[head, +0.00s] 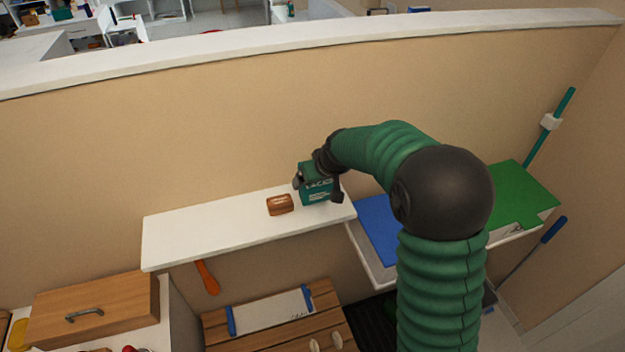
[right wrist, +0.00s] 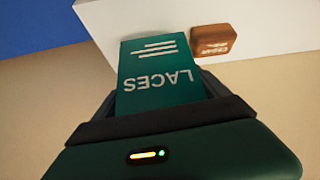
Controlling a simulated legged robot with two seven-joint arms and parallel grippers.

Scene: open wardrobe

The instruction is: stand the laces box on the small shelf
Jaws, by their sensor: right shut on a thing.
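The laces box (head: 317,190) is teal with white lettering. It is at the right end of the small white shelf (head: 200,236) on the wall. My right gripper (head: 322,178) is shut on the box from above and behind. In the right wrist view the box (right wrist: 155,75) sits between the fingers, its LACES label facing the camera, with the shelf (right wrist: 265,25) beyond it. The box looks upright in the head view; whether its base touches the shelf I cannot tell. My left gripper is not in view.
A small brown block (head: 280,204) lies on the shelf just left of the box. Bare shelf extends further left. Right of the shelf are a white tray with a blue item (head: 378,228) and a green board (head: 515,193). A wooden drawer box (head: 95,308) is lower left.

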